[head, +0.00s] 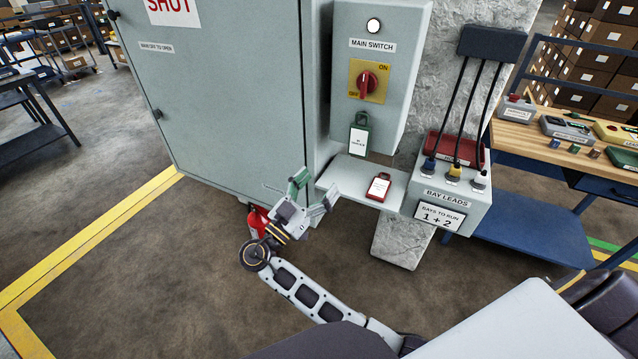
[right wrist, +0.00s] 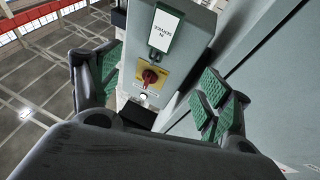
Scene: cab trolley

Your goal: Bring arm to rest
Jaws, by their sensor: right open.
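My right gripper (head: 314,187) is open, with its green-padded fingers spread and nothing between them. It is in front of the lower right of the grey cabinet (head: 225,90), left of the small shelf (head: 345,180). In the right wrist view the open fingers of this gripper (right wrist: 155,90) frame the main switch box (right wrist: 183,40) beyond, seen upside down. My right arm reaches up from the bottom of the head view and is bent at the wrist. My left gripper is not in view.
The main switch (head: 367,83) has a red knob and a lit white lamp. The bay leads box (head: 447,195) and a workbench (head: 530,135) stand right.

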